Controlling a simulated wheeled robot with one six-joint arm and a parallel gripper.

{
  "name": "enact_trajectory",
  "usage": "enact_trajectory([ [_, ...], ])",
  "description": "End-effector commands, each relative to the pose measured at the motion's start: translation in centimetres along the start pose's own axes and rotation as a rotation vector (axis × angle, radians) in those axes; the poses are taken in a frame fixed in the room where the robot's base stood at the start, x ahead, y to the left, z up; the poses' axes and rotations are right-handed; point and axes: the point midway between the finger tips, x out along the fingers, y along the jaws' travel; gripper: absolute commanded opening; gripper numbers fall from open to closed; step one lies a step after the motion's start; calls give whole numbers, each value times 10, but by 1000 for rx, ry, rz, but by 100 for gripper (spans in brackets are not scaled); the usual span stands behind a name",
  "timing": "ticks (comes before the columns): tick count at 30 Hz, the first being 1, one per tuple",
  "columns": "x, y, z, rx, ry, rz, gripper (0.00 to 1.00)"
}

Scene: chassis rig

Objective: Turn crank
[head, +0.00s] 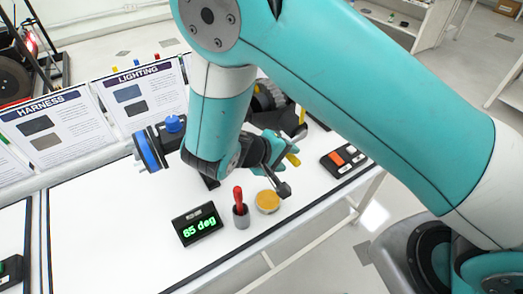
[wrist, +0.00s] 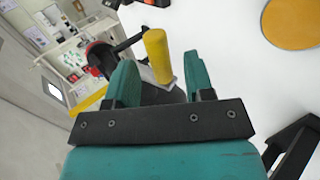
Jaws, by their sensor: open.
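The crank's yellow handle (wrist: 158,55) stands up from a grey metal arm in the wrist view. My gripper (wrist: 160,80) is open, with one teal finger on each side of the lower part of the handle in the picture. I cannot tell whether the handle is between the fingers or just beyond them; no grip on it shows. In the head view a yellow handle (head: 293,160) shows beside grey metal parts, partly behind my arm. My arm hides most of the gripper and the crank body there.
A display (head: 198,224) reads 65 deg. A blue-ringed black device (head: 149,150) is at left, a switch box (head: 344,160) at right. The front left of the white table is clear.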

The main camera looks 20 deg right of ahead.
Motion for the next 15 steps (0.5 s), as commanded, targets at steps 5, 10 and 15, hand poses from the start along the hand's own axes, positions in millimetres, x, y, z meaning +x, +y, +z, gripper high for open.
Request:
enact_trajectory([
  [5,-39,-2,-1,1,7,-4,48],
  [10,-84,-3,0,0,6,-5,48],
  [15,-124,-2,0,0,4,-3,48],
])
